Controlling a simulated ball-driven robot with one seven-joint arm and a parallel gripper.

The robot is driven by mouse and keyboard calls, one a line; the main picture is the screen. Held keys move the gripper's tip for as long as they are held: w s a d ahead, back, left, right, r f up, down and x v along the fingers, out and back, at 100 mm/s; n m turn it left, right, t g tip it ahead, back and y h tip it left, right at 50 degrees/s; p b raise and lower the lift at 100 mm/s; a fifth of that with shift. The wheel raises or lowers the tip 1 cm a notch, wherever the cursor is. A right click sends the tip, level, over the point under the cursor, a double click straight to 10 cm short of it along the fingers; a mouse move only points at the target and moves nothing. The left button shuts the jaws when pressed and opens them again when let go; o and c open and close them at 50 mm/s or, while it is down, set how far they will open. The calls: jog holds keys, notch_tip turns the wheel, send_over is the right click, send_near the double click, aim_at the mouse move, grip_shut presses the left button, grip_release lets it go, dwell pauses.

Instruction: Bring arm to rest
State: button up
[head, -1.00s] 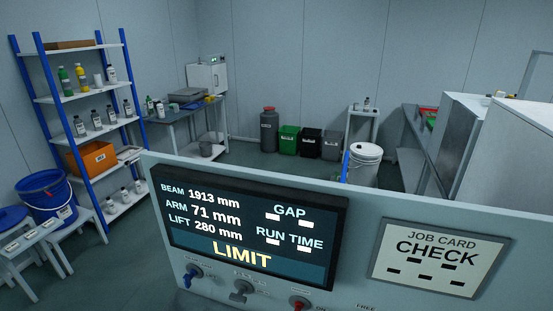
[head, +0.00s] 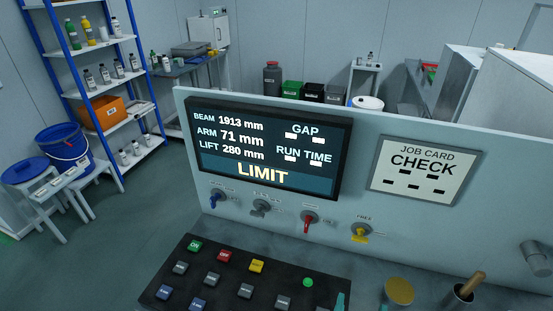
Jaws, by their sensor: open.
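The panel (head: 365,213) stands upright across the middle. Its dark screen (head: 262,150) reads BEAM 1913 mm, ARM 71 mm, LIFT 280 mm and LIMIT in yellow. The GAP and RUN TIME fields hold only white blocks. A job card (head: 425,170) reading CHECK is fixed to the right. Below the screen are a blue knob (head: 214,198), a grey knob (head: 262,207), a red-handled knob (head: 308,221) and a yellow knob (head: 361,233).
A black button box (head: 240,285) lies in front of the panel. A round brass-coloured top (head: 399,291) and a cup with a wooden handle (head: 464,292) stand at lower right. A blue-framed shelf (head: 100,85) and blue bucket (head: 63,147) stand at left. Open floor (head: 110,225) lies between.

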jog(key=w+a+r+n+y, duration=0.1)
jog(key=a+r+n+y, duration=0.2)
jog(key=n+y, duration=0.7)
jog(key=w+a+r+n+y, duration=0.1)
jog(key=a+r+n+y, duration=0.25)
jog(key=n, duration=1.25)
jog(key=s+d+f+n+g+h, duration=0.4)
jog(key=s+d+f+n+g, duration=0.2)
jog(key=d+n, duration=0.15)
jog(key=s+d+f+n+g+h, duration=0.4)
jog(key=s+d+f+n+g, duration=0.2)
jog(key=d, duration=0.3)
jog(key=s+f+g+b, duration=0.2)
jog(key=s+f+b, duration=0.3)
jog(key=f, duration=0.2)
jog(key=s+d+f+g+b, duration=0.1)
jog(key=s+f+b, duration=0.3)
jog(key=f, duration=0.4)
jog(key=shift+s+g+b, duration=0.35)
jog(key=shift+g+b, duration=0.15)
jog(key=shift+g, duration=0.1)
jog(key=shift+f, duration=0.1)
